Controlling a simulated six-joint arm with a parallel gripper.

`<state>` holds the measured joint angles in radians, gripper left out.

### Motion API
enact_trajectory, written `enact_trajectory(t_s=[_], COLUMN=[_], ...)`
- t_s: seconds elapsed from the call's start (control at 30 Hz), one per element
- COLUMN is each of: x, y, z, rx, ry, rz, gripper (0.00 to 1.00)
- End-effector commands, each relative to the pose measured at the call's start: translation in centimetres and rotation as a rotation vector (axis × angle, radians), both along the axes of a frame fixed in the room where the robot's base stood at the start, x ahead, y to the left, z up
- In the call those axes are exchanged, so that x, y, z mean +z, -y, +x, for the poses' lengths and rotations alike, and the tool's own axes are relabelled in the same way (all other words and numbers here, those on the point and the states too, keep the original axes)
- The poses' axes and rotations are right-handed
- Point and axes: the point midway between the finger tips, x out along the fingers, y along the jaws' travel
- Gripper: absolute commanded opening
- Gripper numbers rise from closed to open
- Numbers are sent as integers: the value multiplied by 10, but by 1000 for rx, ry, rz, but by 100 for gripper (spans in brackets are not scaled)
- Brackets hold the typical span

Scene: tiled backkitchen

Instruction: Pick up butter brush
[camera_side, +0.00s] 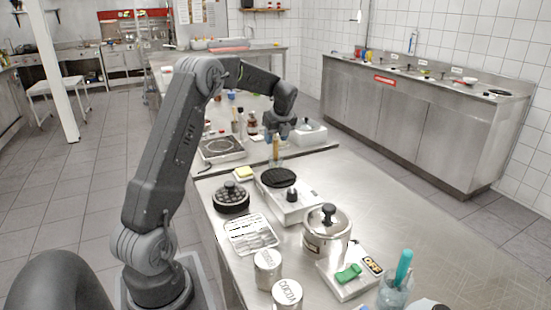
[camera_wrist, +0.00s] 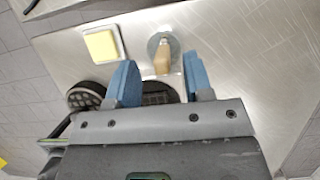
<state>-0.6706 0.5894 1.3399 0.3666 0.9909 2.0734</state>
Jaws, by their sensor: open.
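The butter brush stands in a small metal cup, with its wooden handle (camera_side: 276,148) pointing up in the side view. In the wrist view the handle (camera_wrist: 161,63) shows near the top centre, in the round cup (camera_wrist: 158,40). My gripper (camera_side: 276,133) is above the brush, pointing down. In the wrist view its two blue fingers (camera_wrist: 160,70) are apart, with the handle showing in the gap around the fingertips. I cannot tell whether the handle top is between the fingers or just below them. The bristle end is hidden.
A yellow block on a white square dish (camera_wrist: 119,54) lies left of the cup. A waffle iron (camera_side: 231,199) and a hot plate with a black disc (camera_side: 278,177) are close by.

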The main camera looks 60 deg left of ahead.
Motion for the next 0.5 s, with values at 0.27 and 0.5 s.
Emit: enact_trajectory(t_s=[0.27,0.5], x=[-36,-39], y=[-12,-13], z=[1,1], rx=[0,0], ry=[-1,1], rz=[-2,0], gripper=[47,47])
